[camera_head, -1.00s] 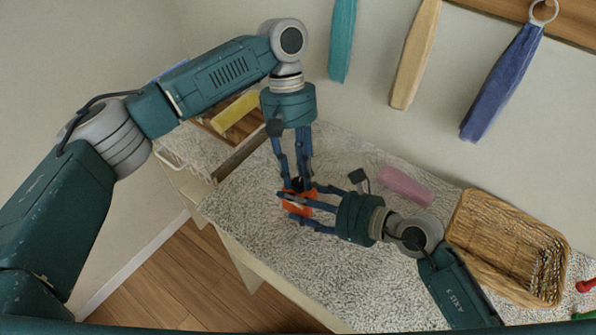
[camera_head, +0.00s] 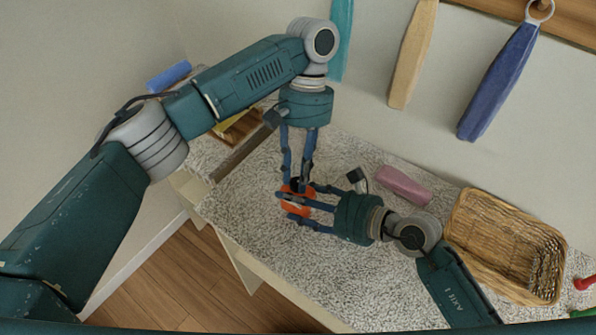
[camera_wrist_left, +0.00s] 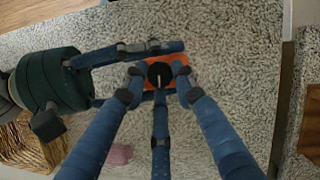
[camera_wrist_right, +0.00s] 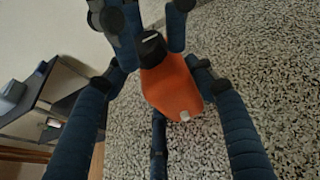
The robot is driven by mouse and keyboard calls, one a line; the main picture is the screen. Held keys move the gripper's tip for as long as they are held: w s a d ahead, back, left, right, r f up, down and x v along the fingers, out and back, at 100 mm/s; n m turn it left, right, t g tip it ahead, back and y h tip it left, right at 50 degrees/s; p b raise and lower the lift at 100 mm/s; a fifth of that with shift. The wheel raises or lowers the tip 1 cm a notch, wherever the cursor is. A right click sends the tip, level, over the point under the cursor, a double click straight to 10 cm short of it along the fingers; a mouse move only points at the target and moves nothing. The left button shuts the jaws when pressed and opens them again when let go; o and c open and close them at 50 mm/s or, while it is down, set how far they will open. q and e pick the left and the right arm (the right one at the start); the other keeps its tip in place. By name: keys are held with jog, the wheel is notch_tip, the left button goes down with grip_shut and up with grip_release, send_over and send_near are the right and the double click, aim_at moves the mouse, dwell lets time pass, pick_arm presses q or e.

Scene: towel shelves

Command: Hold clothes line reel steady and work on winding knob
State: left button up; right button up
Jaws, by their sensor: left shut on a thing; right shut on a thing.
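The clothes line reel (camera_head: 297,197) is an orange body on the speckled table top; it also shows in the right wrist view (camera_wrist_right: 172,86). A black winding knob (camera_wrist_right: 151,47) with a light mark sits on its face, and it also shows in the left wrist view (camera_wrist_left: 159,74). My left gripper (camera_head: 298,184) comes down from above and is shut on the knob. My right gripper (camera_head: 288,206) reaches in from the right and is shut around the orange body. The fingers hide parts of the reel in the head view.
A pink rolled towel (camera_head: 404,185) and a wicker basket (camera_head: 462,222) lie to the right on the table (camera_head: 300,265). Towels hang on the wall behind, one of them blue (camera_head: 497,80). A blue roll (camera_head: 168,76) is at the left. The table front is clear.

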pick_arm(q)
jog(key=shift+m+y, duration=0.3)
jog(key=shift+m, duration=0.5)
jog(key=shift+w, duration=0.1)
jog(key=o, duration=1.1)
jog(key=shift+o, duration=0.2)
jog(key=v, duration=0.8)
jog(key=shift+c, duration=0.3)
